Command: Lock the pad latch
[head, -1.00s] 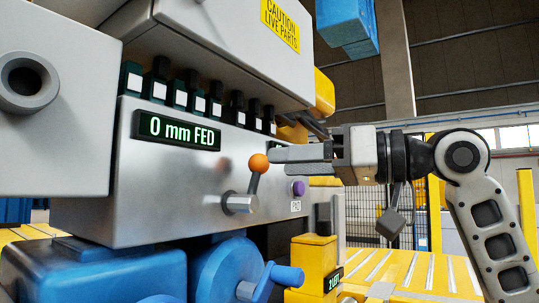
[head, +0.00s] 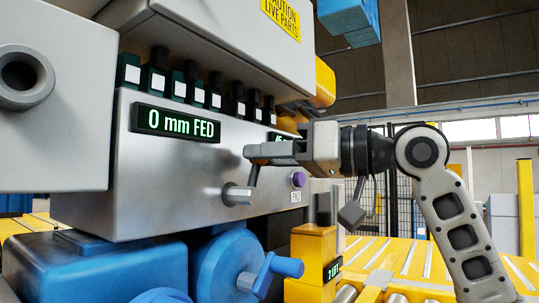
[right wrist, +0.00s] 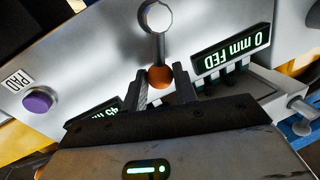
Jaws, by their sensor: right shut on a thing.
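The latch lever has a metal pivot (head: 238,194) on the front of the grey machine housing, with a thin dark stem (head: 254,176) rising from it, leaning slightly right. In the right wrist view its orange ball knob (right wrist: 160,77) sits between the two fingers of my right gripper (right wrist: 162,84). A purple button (head: 298,179) with a PAD label (head: 295,196) is to the right of the lever. My left gripper is not in view.
A display (head: 176,123) reads 0 mm FED; a second display (head: 277,137) is partly covered by my gripper. A blue handwheel (head: 228,268) is below the lever. A yellow post (head: 313,250) stands at lower right. Several dark blocks line the housing top.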

